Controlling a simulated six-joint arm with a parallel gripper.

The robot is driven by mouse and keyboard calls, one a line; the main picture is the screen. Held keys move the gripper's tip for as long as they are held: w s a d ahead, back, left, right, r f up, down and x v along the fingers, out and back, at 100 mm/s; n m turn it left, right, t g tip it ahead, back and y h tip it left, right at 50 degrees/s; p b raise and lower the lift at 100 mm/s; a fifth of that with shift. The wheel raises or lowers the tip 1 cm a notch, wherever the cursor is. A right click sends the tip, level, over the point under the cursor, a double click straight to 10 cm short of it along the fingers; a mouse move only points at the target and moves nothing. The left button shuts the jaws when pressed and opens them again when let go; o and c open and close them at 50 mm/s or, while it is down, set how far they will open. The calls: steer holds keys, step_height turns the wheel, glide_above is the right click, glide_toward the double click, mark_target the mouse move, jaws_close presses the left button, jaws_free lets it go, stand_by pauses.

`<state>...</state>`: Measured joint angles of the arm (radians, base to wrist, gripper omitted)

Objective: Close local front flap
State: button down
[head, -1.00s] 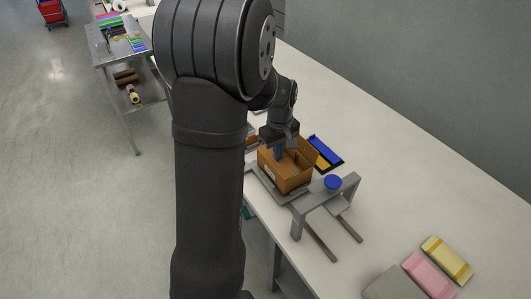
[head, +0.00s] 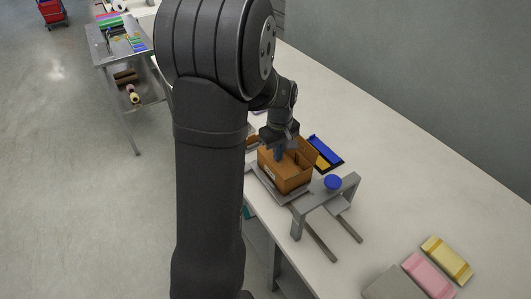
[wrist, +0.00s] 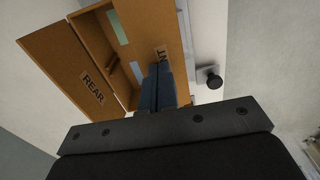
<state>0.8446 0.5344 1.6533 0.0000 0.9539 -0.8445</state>
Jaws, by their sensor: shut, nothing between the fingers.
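A brown cardboard box (head: 287,180) sits on the grey fixture at the middle of the bench. In the wrist view a flap marked REAR (wrist: 93,88) stands out at the left. The front flap (wrist: 165,30) is a brown panel whose label is partly hidden, with only its last letters showing. My gripper (head: 279,155) is over the box, pointing down. Its blue fingers (wrist: 160,82) are shut with nothing between them. They overlap the front flap in the wrist view, but I cannot tell whether they touch it. Pale pieces show inside the box.
A grey bridge stand (head: 325,205) with a blue round knob (head: 333,182) is just in front of the box. A blue and yellow tray (head: 325,152) lies behind it. Pink (head: 428,276) and yellow (head: 447,260) packs lie at the right front.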

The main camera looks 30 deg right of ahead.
steer(key=shift+f, duration=0.3)
steer(key=shift+r, duration=3.5)
step_height(320, 180, down, 7)
steer(key=shift+f, duration=0.1)
steer(key=shift+r, duration=0.5)
steer(key=shift+r, duration=0.1)
